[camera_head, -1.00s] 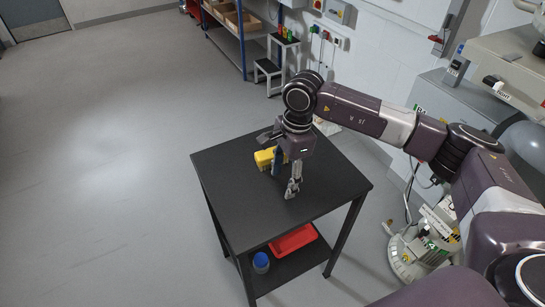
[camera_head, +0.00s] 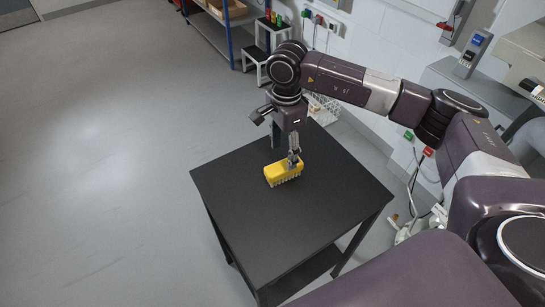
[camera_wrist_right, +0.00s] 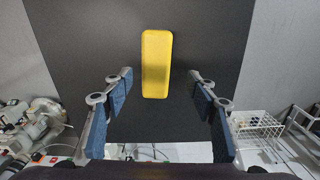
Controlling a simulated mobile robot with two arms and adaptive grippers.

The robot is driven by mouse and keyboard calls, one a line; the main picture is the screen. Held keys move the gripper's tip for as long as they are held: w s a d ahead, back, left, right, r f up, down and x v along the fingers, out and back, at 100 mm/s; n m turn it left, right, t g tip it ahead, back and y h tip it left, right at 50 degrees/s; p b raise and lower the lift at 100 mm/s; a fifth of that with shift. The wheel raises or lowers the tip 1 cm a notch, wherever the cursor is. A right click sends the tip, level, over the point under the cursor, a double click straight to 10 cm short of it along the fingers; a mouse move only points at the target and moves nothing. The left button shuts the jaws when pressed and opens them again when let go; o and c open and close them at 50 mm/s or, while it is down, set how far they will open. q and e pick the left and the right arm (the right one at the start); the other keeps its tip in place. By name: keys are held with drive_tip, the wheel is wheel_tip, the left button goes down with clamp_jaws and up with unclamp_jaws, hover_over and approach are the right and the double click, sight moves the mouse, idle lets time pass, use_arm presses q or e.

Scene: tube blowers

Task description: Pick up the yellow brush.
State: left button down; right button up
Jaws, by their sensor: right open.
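The yellow brush (camera_head: 281,174) lies on the black table (camera_head: 240,215), bristles down, in the head view. It also shows in the right wrist view (camera_wrist_right: 156,62) as a long yellow block, upright in the picture. My right gripper (camera_head: 286,150) is at the brush's far side in the head view, one finger overlapping the brush in the picture. In the right wrist view the right gripper (camera_wrist_right: 162,92) is open, its blue-padded fingers spread to either side of the brush's near end. Neither finger appears to touch it. My left gripper is not in view.
The rest of the table top is bare. A white wire rack (camera_head: 323,108) stands on the floor behind the table. A small step stool (camera_head: 255,58) and a blue-framed shelf (camera_head: 228,30) are farther back. Open floor lies to the left.

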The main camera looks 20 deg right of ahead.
sight(284, 164)
drive_tip(key=shift+w+a+f, duration=0.1)
drive_tip(key=shift+w+f, duration=0.1)
drive_tip(key=shift+w, duration=0.2)
drive_tip(key=shift+f, duration=0.3)
drive_tip(key=shift+s+f+p, duration=0.75)
drive_tip(key=shift+f, duration=0.35)
wheel_tip(284, 164, down, 4)
drive_tip(key=shift+r+p, duration=0.1)
drive_tip(key=shift+p, duration=0.5)
drive_tip(key=shift+f, duration=0.25)
drive_tip(key=shift+c, duration=0.7)
drive_tip(key=c, duration=1.2)
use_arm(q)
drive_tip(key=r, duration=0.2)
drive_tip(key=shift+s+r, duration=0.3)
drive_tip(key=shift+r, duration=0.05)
use_arm(e)
drive_tip(key=shift+o, duration=0.2)
